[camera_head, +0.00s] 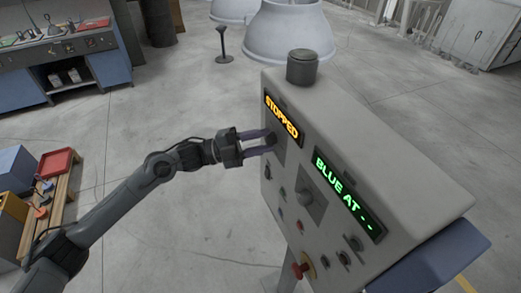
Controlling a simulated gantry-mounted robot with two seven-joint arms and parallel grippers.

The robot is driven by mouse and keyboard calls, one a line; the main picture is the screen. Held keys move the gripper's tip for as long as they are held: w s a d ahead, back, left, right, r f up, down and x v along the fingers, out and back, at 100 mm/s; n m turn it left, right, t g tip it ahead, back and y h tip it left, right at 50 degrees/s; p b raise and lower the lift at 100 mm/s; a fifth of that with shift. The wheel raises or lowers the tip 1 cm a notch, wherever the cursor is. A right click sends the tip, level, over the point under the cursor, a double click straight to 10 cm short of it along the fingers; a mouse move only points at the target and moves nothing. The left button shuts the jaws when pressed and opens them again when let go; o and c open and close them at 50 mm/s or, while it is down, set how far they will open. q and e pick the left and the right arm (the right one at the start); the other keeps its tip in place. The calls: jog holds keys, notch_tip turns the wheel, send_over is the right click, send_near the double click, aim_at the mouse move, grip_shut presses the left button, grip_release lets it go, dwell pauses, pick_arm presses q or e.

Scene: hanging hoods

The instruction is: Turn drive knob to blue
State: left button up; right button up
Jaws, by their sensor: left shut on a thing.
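A grey control console (345,130) stands tilted in the middle right. My left gripper (268,141) reaches in from the left and is shut on a dark knob (271,139) just below the orange display. The fingers hide part of this knob, and I cannot read its pointer or any colour marks. My right gripper is not in view.
A red emergency button (300,270) and several small switches are lower on the panel. A bench with a red tray (57,163) stands at left. Pale hoods (290,32) hang behind. Open floor lies between.

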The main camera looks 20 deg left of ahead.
pick_arm(q)
jog(key=shift+m+b, duration=0.55)
jog(key=shift+m, duration=0.25)
jog(key=shift+r+g, duration=0.1)
jog(key=shift+g, duration=0.3)
jog(key=o, duration=1)
jog(key=shift+o, duration=0.2)
jog(key=shift+s+a+f, duration=0.15)
jog(key=shift+a+f, duration=0.05)
jog(key=shift+a, duration=0.3)
jog(key=b+v, duration=0.2)
jog(key=v, duration=0.7)
jog(key=shift+s+a, duration=0.3)
jog(key=shift+a, duration=0.05)
